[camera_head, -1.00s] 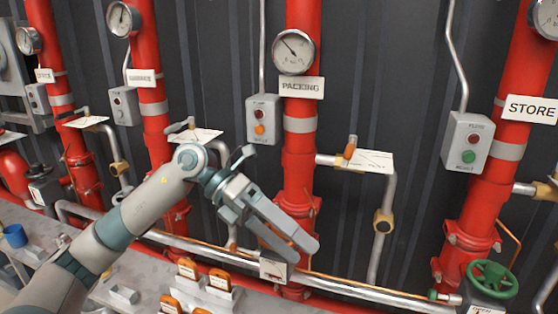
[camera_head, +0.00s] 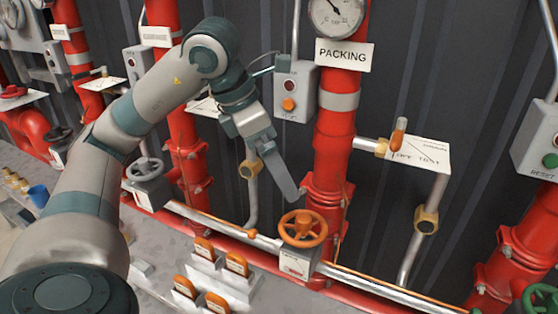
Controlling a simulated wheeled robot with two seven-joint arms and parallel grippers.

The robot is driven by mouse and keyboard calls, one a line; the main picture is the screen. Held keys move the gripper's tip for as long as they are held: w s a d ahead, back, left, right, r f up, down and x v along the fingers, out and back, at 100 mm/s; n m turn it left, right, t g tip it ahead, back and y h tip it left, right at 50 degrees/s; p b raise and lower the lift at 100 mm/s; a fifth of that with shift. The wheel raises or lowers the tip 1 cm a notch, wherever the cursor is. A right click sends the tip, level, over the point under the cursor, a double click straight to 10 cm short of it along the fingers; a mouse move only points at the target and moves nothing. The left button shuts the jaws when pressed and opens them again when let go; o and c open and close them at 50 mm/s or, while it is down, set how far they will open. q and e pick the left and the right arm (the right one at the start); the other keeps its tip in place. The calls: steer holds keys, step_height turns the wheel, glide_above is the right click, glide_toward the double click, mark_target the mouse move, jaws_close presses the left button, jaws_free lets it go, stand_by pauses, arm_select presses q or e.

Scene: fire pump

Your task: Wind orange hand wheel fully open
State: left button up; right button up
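The orange hand wheel (camera_head: 302,229) is in the lower middle of the head view, on a grey valve box (camera_head: 297,262) in front of the red pipe labelled PACKING. My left gripper (camera_head: 287,193) hangs just above and slightly left of the wheel, fingers pointing down and to the right. It appears apart from the wheel. The fingers overlap from this angle, so I cannot tell whether they are open or shut. My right gripper is not in view.
A grey hand wheel (camera_head: 145,169) is to the left, and a green hand wheel (camera_head: 541,299) at the lower right edge. A switch box (camera_head: 295,90) and a side pipe with an orange-handled valve (camera_head: 398,137) flank the red pipe. Several orange-topped blocks (camera_head: 237,264) sit on the ledge.

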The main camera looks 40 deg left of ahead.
arm_select(q)
glide_toward(303, 217)
steer(key=p+x, duration=0.2)
steer(key=x, duration=0.6)
steer(key=shift+w+d+f, duration=0.1)
steer(key=shift+d+f, duration=0.05)
steer(key=shift+f, duration=0.2)
steer(key=shift+w+d+f, duration=0.15)
steer(key=shift+w+f, duration=0.1)
steer(key=shift+f, duration=0.45)
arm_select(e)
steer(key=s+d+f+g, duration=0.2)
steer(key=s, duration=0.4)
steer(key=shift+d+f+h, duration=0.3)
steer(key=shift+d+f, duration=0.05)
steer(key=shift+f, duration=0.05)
